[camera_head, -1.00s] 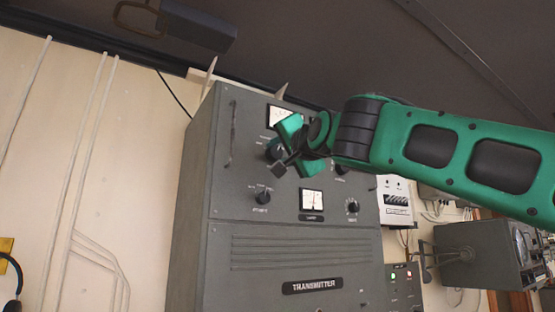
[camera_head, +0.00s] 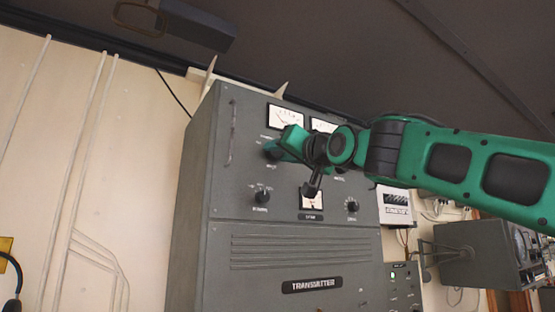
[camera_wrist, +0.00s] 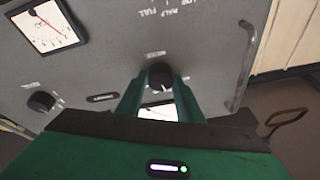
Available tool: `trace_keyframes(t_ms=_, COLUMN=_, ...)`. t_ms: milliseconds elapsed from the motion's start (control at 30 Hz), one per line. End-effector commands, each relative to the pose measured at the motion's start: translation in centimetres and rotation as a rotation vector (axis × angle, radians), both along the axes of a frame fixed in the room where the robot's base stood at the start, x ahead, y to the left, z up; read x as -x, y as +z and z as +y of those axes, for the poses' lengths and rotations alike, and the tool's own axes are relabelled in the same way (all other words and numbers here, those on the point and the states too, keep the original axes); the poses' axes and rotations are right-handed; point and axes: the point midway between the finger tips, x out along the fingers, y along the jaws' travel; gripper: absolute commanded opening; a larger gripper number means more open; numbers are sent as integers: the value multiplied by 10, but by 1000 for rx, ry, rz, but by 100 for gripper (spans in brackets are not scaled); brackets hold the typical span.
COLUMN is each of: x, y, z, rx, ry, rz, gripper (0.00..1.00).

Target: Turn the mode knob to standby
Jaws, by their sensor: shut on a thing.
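The mode knob (camera_wrist: 160,75) is a dark round knob at the upper left of the grey transmitter front, below the left upper meter. In the wrist view my gripper (camera_wrist: 160,90) has its two green fingers on either side of this knob, shut on it. In the head view my gripper (camera_head: 279,150) reaches the knob from the right and mostly hides it. A small label shows beside the knob.
The transmitter cabinet (camera_head: 215,260) also carries a lower left knob (camera_head: 262,197), a lower right knob (camera_head: 352,206) and several meters. A handle (camera_head: 231,133) stands out at its left edge. A small panel (camera_head: 404,287) with a green light is at lower right.

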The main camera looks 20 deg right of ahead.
Motion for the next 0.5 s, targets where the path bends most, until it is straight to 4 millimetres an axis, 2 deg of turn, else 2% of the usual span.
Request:
trace_keyframes(t_ms=200, x=-2, y=-3, z=-2, rx=90, ry=-4, rz=-15, gripper=11)
trace_keyframes(t_ms=500, x=-2, y=-4, z=-2, rx=132, ry=-2, rz=-26, gripper=11)
